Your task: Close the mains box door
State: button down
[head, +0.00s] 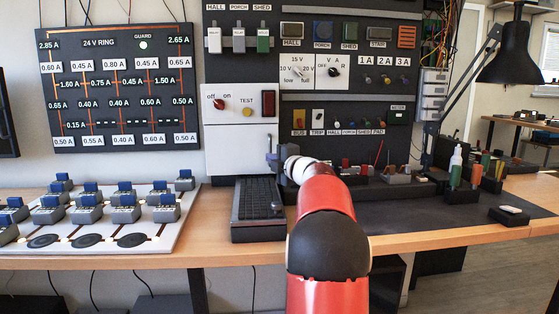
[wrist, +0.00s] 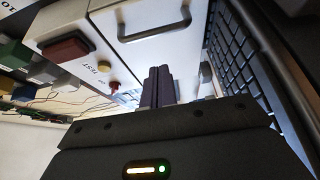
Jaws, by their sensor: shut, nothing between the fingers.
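The white mains box (head: 222,112) is on the dark wall panel in the head view, with a red off/on knob (head: 218,104), a yellow TEST button (head: 247,112) and a dark red block (head: 269,104). Its lower white front (head: 230,150), which looks like the door, sits below a seam. In the wrist view this front (wrist: 120,45) carries a metal bar handle (wrist: 155,30). I cannot tell whether it is fully closed. My gripper (head: 273,153) is at its right edge; the shut, empty fingers (wrist: 159,82) point towards the box. Contact is unclear.
A black ribbed tray (head: 258,205) stands on the bench just below the box. Switches and labelled blocks (head: 335,125) fill the wall to the right. A board of grey-blue modules (head: 100,215) lies left. A black lamp (head: 510,55) overhangs the right side.

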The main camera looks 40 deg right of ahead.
jog(key=s+b, duration=0.1)
jog(key=s, duration=0.8)
jog(key=shift+s+d, duration=0.15)
jog(key=shift+s, duration=0.15)
jog(key=shift+r, duration=0.1)
jog(key=s+a+r+m+g+h, duration=0.2)
jog(key=a+m+h, duration=0.3)
jog(key=a+m, duration=0.7)
jog(key=s+a+f+m+g+y, duration=0.2)
jog(key=s+a+f+g, duration=0.3)
jog(key=s+a+f, duration=0.7)
jog(key=s+a+f+m+g+y, duration=0.2)
jog(key=s+a+f+g+y, duration=0.2)
jog(key=s+a+f, duration=0.8)
jog(key=a+g, duration=0.1)
jog(key=a, duration=0.3)
jog(key=shift+a+f+m+y, duration=0.15)
jog(key=shift+m+y, duration=0.15)
jog(key=shift+y, duration=0.1)
